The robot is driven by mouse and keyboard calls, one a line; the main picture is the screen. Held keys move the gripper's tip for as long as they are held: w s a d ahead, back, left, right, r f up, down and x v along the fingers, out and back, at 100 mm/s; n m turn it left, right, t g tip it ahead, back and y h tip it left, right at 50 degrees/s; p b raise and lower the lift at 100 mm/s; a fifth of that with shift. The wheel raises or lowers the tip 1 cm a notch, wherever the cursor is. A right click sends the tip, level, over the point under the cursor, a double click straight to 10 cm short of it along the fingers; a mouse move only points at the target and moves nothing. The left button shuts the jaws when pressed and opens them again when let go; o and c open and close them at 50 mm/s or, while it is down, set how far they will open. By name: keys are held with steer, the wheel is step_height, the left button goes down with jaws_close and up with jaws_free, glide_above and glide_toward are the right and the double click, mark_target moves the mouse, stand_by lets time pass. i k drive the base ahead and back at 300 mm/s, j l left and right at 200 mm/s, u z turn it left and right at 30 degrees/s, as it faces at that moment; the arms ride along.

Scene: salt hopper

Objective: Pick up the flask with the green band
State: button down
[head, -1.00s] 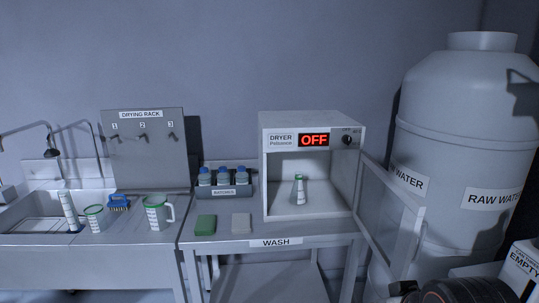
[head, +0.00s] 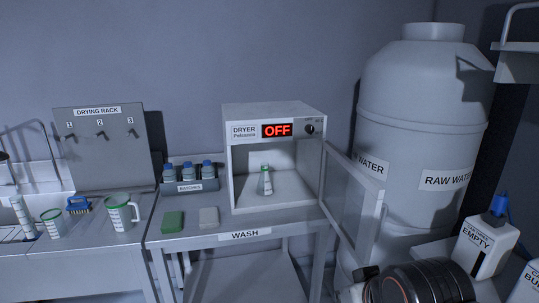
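The flask with the green band (head: 265,185) is a small clear conical flask. It stands upright on the floor of the white dryer (head: 229,155). The dryer's display reads OFF. Its glass door (head: 352,195) is swung open to the right, so the front is open. Part of my arm, dark and rounded, shows at the bottom right, well in front of the dryer and to its right. My gripper cannot be made out in the view, and nothing of mine is near the flask.
The dryer stands on the wash table (head: 190,237). A green sponge (head: 172,222), a pale block (head: 208,217) and a rack of blue-capped bottles (head: 188,187) are left of it. A green-marked jug (head: 118,212) is further left. The raw water tank (head: 420,120) stands right.

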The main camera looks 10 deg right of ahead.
mark_target(264, 188)
steer(key=i+j+z, duration=0.6)
steer(key=j, duration=0.3)
steer(key=i+j+z, duration=0.2)
steer(key=j, duration=0.15)
steer(key=i+j+z, duration=0.2)
steer(key=j, duration=0.15)
